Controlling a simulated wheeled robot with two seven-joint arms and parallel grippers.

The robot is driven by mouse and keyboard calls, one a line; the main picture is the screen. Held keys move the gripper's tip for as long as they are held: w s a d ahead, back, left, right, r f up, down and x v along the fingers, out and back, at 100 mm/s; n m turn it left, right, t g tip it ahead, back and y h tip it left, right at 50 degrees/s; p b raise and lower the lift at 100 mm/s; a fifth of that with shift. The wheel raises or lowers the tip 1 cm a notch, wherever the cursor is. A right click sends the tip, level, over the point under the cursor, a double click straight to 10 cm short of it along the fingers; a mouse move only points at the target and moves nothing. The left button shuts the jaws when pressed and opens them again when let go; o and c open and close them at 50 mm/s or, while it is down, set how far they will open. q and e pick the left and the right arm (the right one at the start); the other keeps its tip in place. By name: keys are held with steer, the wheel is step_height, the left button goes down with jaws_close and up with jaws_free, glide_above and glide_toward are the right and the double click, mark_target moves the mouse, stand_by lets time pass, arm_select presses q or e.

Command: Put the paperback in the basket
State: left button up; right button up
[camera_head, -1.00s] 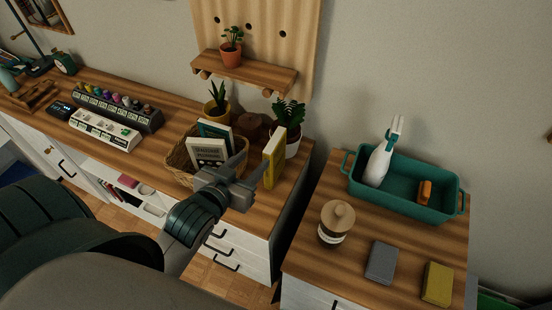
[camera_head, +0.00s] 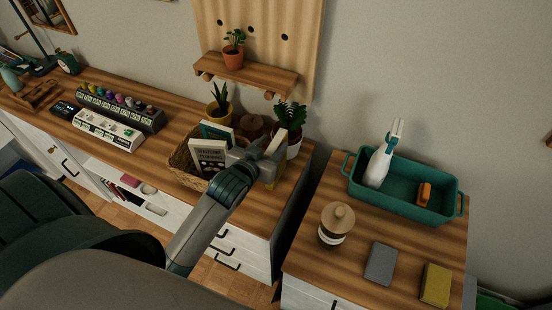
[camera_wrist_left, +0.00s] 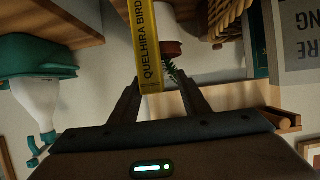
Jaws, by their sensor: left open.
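The yellow paperback (camera_head: 277,181) stands upright on the desk, right of the wicker basket (camera_head: 181,165), partly hidden by my left gripper (camera_head: 270,151). In the left wrist view its yellow spine (camera_wrist_left: 149,50) shows lettering and lies between the open fingers of the left gripper (camera_wrist_left: 157,80), closer to the left finger. I cannot tell whether a finger touches it. The basket holds a white-covered book (camera_head: 209,156) and a teal book (camera_head: 217,131). Part of the basket (camera_wrist_left: 226,18) shows at the top of the wrist view. My right gripper is not in view.
A potted plant (camera_head: 291,118) stands close behind the paperback. A yellow pot (camera_head: 219,110) is behind the basket. A label-covered device (camera_head: 108,130) lies to the left. Across a gap, the right cabinet holds a teal tray (camera_head: 425,207) and a lidded jar (camera_head: 336,224).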

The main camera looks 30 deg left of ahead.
mark_target(281, 138)
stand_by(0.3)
arm_select(q)
steer(key=shift+w+d+p, duration=0.1)
steer(key=shift+w+p, duration=0.4)
steer(key=shift+w, duration=0.05)
steer(key=w, duration=0.1)
steer(key=w+p, duration=0.1)
steer(key=shift+w+d+f, duration=0.2)
steer(key=shift+w+f, duration=0.15)
steer(key=shift+w+f+p, duration=0.4)
steer(key=shift+w, duration=0.2)
jaws_close()
